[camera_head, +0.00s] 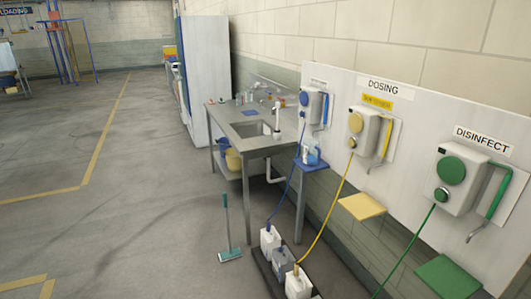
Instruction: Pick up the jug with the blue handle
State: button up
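A small pale jug with blue on it (311,155) stands on a blue shelf (311,168) below the blue-marked wall dispenser (312,102). It is small in the picture, and I cannot clearly make out its handle. My gripper is not in view, so I cannot see whether it is open or shut.
A steel sink table (262,150) stands left of the shelf. Yellow (362,206) and green (448,278) shelves are empty. Containers with hoses (284,260) stand on the floor below. A squeegee (229,250) stands by the table. The floor at left is clear.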

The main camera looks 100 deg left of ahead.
aim_at(311, 152)
jog(key=u, duration=3.15)
jog(key=i+j, duration=0.15)
jog(key=j, duration=0.2)
jog(key=i+j+z, duration=0.1)
jog(key=j, duration=0.2)
